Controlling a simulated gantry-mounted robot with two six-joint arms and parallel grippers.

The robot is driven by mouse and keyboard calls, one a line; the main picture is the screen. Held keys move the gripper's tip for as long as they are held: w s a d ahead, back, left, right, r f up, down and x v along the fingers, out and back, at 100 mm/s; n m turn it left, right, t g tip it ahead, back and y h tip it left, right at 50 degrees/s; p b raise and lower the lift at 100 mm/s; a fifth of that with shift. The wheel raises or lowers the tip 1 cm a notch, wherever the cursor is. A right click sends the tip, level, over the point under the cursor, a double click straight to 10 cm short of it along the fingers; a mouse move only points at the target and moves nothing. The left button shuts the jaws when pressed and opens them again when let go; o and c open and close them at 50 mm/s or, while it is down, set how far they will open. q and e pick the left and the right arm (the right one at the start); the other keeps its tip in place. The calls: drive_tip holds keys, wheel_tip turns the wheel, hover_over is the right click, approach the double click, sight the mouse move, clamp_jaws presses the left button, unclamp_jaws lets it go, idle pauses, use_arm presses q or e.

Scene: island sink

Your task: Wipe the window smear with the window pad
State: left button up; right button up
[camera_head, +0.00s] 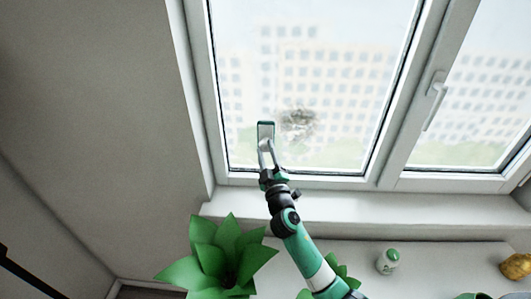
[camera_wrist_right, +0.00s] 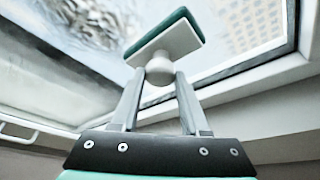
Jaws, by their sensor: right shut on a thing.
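A grey-brown smear (camera_head: 299,121) marks the left window pane. It also shows in the right wrist view (camera_wrist_right: 95,20) at the upper left. My right gripper (camera_head: 267,150) is shut on the window pad (camera_head: 265,130), which has a white plate and a green face. In the right wrist view my right gripper's fingers (camera_wrist_right: 158,88) hold the round knob under the pad (camera_wrist_right: 168,45). The pad is just left of the smear in the head view. Whether its face touches the glass cannot be told. My left gripper is not in view.
A window handle (camera_head: 435,100) is on the frame at the right. Green plants (camera_head: 218,255) stand below the window. A small white bottle with a green cap (camera_head: 388,262) and a yellow-brown object (camera_head: 516,266) are on the counter at the right. The sill (camera_head: 400,215) looks clear.

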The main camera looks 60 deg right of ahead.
drive_tip(key=s+d+p, duration=0.4)
drive_tip(key=s, duration=0.5)
drive_tip(key=shift+s, duration=0.3)
idle(0.5)
drive_tip(key=shift+s+d+p, duration=0.35)
drive_tip(key=shift+s+p, duration=0.25)
drive_tip(key=shift+s, duration=0.2)
drive_tip(key=shift+s+d+p, duration=0.3)
drive_tip(key=shift+s+p, duration=0.25)
drive_tip(key=shift+s, duration=0.25)
